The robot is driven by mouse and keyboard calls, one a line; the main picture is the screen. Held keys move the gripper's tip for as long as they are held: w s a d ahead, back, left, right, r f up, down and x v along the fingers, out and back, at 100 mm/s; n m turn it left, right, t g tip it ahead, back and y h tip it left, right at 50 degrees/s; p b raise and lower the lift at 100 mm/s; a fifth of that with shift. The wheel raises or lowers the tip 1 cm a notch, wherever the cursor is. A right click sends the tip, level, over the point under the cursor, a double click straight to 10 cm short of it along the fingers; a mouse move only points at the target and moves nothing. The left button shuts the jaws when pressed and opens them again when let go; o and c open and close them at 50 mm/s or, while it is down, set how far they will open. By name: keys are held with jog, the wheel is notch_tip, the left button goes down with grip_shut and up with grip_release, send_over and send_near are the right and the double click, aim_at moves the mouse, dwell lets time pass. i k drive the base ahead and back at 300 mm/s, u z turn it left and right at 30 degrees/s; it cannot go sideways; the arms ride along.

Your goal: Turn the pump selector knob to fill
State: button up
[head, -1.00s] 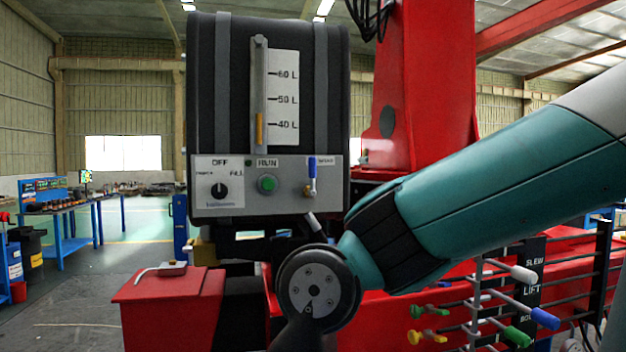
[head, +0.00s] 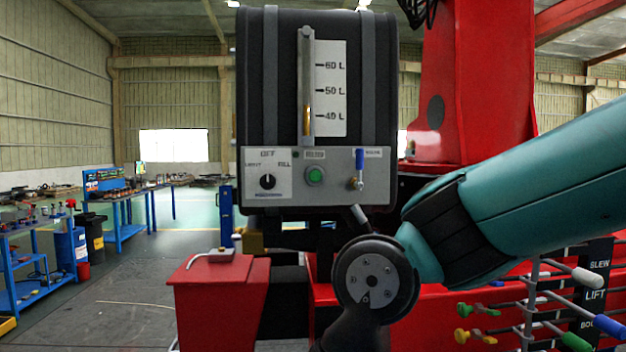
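The pump selector knob (head: 267,181) is a small round black knob with a white mark on a white plate at the lower left of the tank's grey panel (head: 334,191). The mark points about straight up, toward OFF. FILL (head: 285,164) is printed at the plate's upper right; other labels at the left and bottom are too small to read surely. My arm reaches in from the right, and its wrist joint is below the panel, apart from the knob. My gripper is out of view below the frame.
The panel also has a green button (head: 315,175) and a blue-handled valve (head: 359,168). Above is the black tank (head: 257,80) with a level gauge (head: 308,88). A red box (head: 218,300) stands lower left, coloured levers (head: 588,278) lower right.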

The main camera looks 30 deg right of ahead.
aim_at(267, 181)
jog(key=u, duration=2.15)
jog(key=i, duration=0.9)
jog(key=z, duration=1.95)
